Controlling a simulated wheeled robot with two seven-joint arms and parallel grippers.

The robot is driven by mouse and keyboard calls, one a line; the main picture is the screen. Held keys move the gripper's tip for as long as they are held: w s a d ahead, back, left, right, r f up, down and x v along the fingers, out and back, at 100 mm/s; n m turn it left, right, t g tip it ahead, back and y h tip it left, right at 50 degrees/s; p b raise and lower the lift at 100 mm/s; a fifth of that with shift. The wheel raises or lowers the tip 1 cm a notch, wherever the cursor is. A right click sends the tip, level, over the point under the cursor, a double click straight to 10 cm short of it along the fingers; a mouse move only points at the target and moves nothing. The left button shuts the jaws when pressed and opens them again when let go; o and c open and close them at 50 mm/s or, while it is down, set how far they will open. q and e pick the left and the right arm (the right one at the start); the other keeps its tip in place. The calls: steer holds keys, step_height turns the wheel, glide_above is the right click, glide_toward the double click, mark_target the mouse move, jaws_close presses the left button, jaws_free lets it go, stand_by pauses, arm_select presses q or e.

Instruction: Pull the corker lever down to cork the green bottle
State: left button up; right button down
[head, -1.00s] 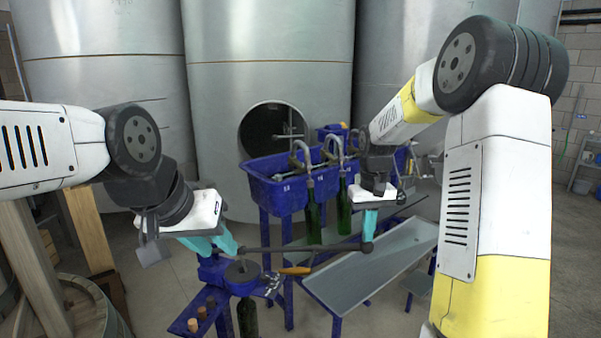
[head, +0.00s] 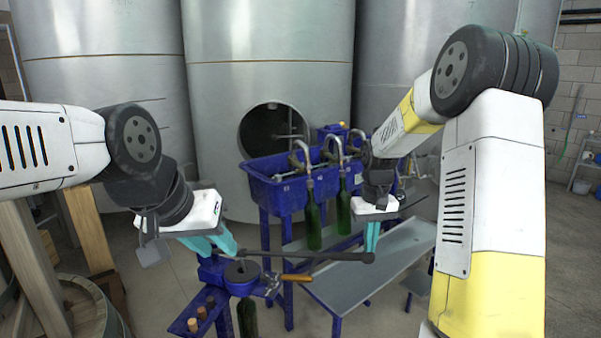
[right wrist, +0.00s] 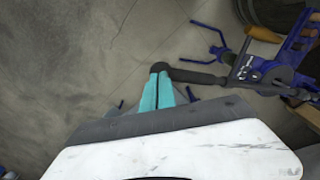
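The corker (head: 242,285) is a blue stand with a dark round head. Its long black lever (head: 310,255) reaches right, nearly level, to a thick end knob. A dark green bottle (head: 247,320) stands under the head, partly cut off by the frame. My right gripper (head: 371,248) has its teal fingers together, tips at the knob from above; the right wrist view shows the fingertips (right wrist: 160,76) against the knob (right wrist: 160,68). My left gripper (head: 222,248) is at the corker's top left, its fingertips close to the frame; its grip is unclear.
Two green bottles (head: 313,226) hang under the spouts of a blue filler trough (head: 277,192). A grey sloped tray (head: 375,265) lies below the lever. Corks (head: 193,325) sit on a blue shelf. A wooden-handled part (head: 297,277) sticks out beside the corker. Steel tanks (head: 270,50) stand behind.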

mark_target(370, 256)
steer(key=shift+s+d+f, duration=0.1)
steer(key=shift+f, duration=0.75)
steer(key=shift+f, duration=1.35)
steer(key=shift+f, duration=0.1)
steer(key=shift+d+f, duration=0.2)
steer(key=shift+f, duration=1.1)
steer(key=shift+s+f, duration=0.1)
step_height(370, 256, down, 2)
